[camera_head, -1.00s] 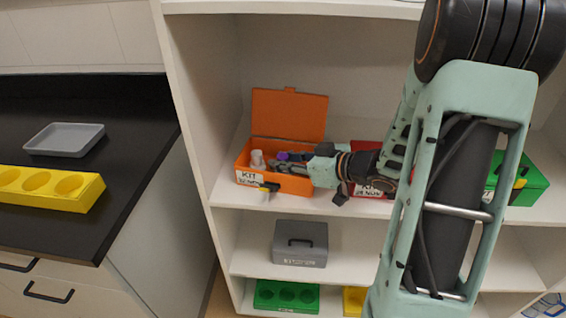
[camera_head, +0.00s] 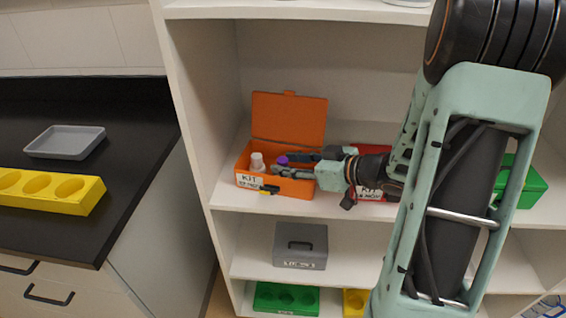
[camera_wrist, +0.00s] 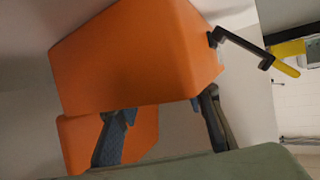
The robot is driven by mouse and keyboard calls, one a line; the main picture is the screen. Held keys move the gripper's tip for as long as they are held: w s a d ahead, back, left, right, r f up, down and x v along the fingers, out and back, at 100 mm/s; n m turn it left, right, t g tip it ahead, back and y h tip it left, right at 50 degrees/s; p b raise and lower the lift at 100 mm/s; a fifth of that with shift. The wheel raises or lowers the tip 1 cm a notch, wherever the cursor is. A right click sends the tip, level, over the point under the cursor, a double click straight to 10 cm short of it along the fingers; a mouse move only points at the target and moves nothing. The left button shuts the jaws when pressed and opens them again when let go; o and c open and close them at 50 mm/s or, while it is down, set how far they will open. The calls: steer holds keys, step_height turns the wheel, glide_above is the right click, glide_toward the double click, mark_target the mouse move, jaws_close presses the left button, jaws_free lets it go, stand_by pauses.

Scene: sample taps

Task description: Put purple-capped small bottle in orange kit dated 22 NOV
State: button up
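The orange kit (camera_head: 300,188) stands open on the shelf, its lid (camera_head: 288,116) raised at the back. Its label reads KIT; I cannot read the date line. The purple cap (camera_head: 282,159) shows inside the kit, left of my fingertips; the bottle body below it is hidden. My gripper (camera_head: 283,165) reaches over the kit from the right, its two fingers apart, with nothing seen between them. The wrist view shows the orange kit (camera_wrist: 135,55) close up and the spread fingers (camera_wrist: 168,103), but no purple cap.
A white-capped bottle (camera_head: 257,161) stands in the kit's left part. A red kit (camera_head: 370,194) is partly hidden behind my arm, and a green kit (camera_head: 526,188) stands further right. A grey box (camera_head: 300,245) sits on the shelf below. The shelf's left upright (camera_head: 190,110) is close.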

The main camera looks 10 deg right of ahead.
steer(key=p+v, duration=0.1)
steer(key=v, duration=0.9)
